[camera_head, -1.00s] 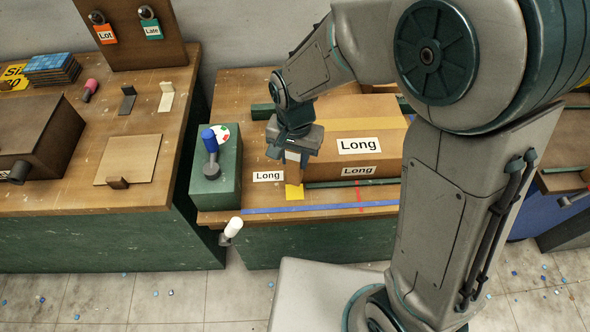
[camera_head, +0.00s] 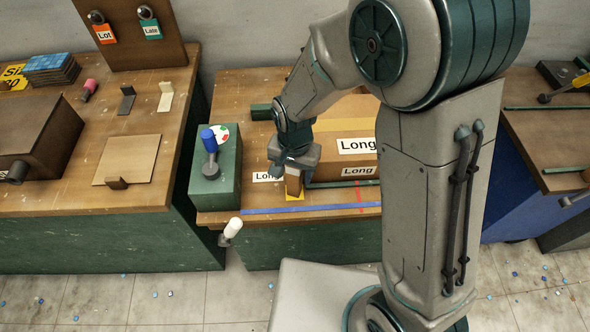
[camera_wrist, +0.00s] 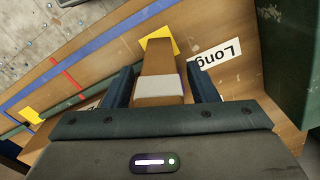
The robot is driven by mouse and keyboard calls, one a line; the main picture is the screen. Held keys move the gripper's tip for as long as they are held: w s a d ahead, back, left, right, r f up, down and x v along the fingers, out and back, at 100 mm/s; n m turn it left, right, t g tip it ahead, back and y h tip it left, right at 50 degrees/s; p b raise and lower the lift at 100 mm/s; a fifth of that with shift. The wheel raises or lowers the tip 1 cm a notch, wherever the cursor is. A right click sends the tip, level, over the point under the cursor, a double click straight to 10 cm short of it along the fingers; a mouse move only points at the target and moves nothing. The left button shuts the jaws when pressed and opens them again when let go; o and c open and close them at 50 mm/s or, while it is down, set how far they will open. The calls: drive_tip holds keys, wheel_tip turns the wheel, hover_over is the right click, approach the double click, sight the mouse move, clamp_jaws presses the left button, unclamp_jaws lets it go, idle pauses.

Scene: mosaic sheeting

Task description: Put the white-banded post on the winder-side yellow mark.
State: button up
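The white-banded post (camera_wrist: 159,60) is a wooden block with a white band around it. In the head view the post (camera_head: 293,184) reaches down from my gripper (camera_head: 293,172) over the yellow mark (camera_head: 294,198) nearer the winder. The post hides most of that mark, and I cannot tell whether its foot touches. The winder (camera_head: 212,178), a green box with a blue-handled crank, is left of it. Another yellow mark (camera_wrist: 30,116) shows in the wrist view.
A large box labelled Long (camera_head: 345,143) stands close behind and right of my gripper. A blue line (camera_head: 262,210) runs along the bench front, crossed by a red line (camera_head: 361,196). A white-tipped lever (camera_head: 232,229) sticks out at the bench's front left.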

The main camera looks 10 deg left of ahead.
wheel_tip(320, 180, up, 12)
drive_tip(key=shift+r+p, duration=0.2)
drive_tip(key=shift+p, duration=0.15)
idle(0.4)
drive_tip(key=s+d+r+t, duration=0.1)
drive_tip(key=s+d+r, duration=0.1)
drive_tip(key=d, duration=0.5)
drive_tip(key=s+d+r+n+t, duration=0.1)
drive_tip(key=s+d+r, duration=0.1)
drive_tip(key=d, duration=0.6)
drive_tip(key=s+d+r, duration=0.2)
drive_tip(key=s+d, duration=0.1)
drive_tip(key=d, duration=0.4)
drive_tip(key=shift+s+d+r+n+t, duration=0.15)
drive_tip(key=shift+s+d+n+t, duration=0.15)
drive_tip(key=shift+d+t, duration=0.1)
